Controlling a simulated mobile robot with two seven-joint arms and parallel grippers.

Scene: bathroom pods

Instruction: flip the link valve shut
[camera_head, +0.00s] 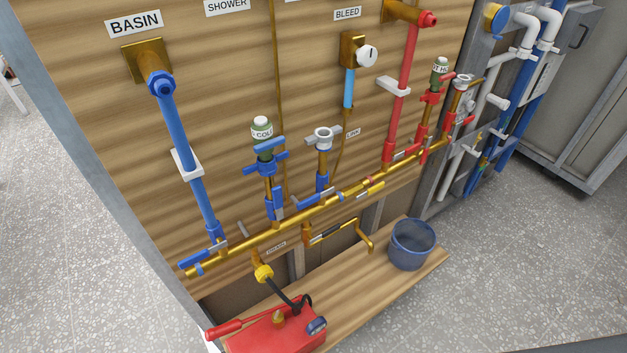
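The small label (352,133), which seems to read LINK, is on the wooden panel right of centre. Neither of my grippers is in view, and nothing touches the lever.
A red pump box (275,335) with a hose stands on the wooden shelf (350,297), with a blue bucket (411,245) to its right. Blue valves (272,168) and red valves (430,97) rise from the manifold. Speckled floor in front is clear.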

